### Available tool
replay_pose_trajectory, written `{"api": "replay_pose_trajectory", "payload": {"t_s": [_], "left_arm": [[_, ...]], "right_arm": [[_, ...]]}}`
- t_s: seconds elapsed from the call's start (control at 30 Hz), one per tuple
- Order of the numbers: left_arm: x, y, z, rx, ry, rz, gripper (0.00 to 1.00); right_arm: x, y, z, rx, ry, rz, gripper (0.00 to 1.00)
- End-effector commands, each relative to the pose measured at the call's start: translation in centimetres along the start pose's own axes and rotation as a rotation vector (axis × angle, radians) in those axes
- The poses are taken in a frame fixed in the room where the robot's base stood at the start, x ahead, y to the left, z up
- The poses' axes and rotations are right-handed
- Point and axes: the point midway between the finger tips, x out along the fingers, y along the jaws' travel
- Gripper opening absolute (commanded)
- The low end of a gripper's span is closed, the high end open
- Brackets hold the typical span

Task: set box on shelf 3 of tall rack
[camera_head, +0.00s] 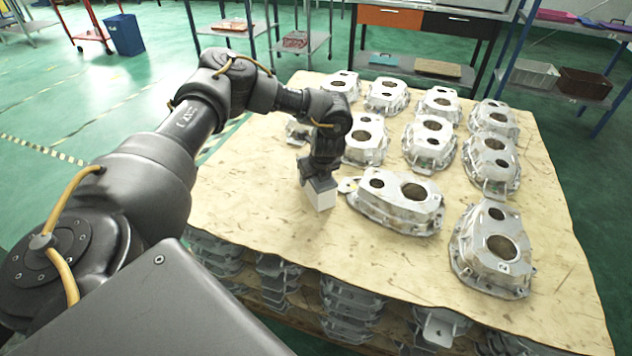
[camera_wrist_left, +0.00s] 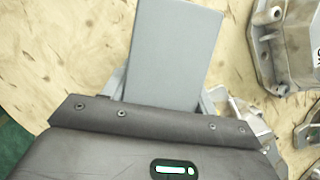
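A small pale grey box (camera_head: 320,196) is at the end of my left arm in the head view, over the wooden sheet near its left side. My left gripper (camera_head: 316,178) points down and is shut on the box. In the left wrist view the box (camera_wrist_left: 174,48) is a plain grey block between the two fingers, which touch its sides. I cannot tell whether the box touches the sheet. My right gripper is not in view. Blue-framed racks (camera_head: 604,98) stand at the back, but I cannot tell which is the tall rack; their upper parts are cut off.
Several aluminium castings (camera_head: 402,205) stand in rows on the wooden sheet (camera_head: 250,195), close to the right of the box, with more castings stacked beneath. A workbench with an orange drawer (camera_head: 391,17), a red trolley (camera_head: 92,33) and a blue bin (camera_head: 126,35) stand behind. Green floor at left is mostly clear.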

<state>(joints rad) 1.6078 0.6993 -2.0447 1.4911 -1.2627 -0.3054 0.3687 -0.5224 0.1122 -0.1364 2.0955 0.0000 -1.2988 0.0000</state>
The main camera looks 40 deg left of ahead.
Motion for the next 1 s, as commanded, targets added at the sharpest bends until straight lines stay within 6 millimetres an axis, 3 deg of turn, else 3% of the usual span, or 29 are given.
{"api": "replay_pose_trajectory", "payload": {"t_s": [0.03,0.27,0.67,0.83,1.0], "left_arm": [[0.0,0.0,0.0,0.000,0.000,0.000,0.50],[-0.1,0.0,0.0,0.000,-0.001,0.000,0.20],[-0.4,-0.1,0.2,0.000,-0.002,-0.002,0.19],[-3.6,-0.1,1.5,-0.002,0.000,-0.006,0.19],[-8.9,1.4,0.3,0.008,-0.001,-0.007,0.19]], "right_arm": [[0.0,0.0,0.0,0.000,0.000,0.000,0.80],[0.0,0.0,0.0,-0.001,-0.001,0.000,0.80],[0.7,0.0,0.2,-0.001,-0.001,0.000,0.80],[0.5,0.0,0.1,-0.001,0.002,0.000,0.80],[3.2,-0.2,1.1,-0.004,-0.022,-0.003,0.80]]}}
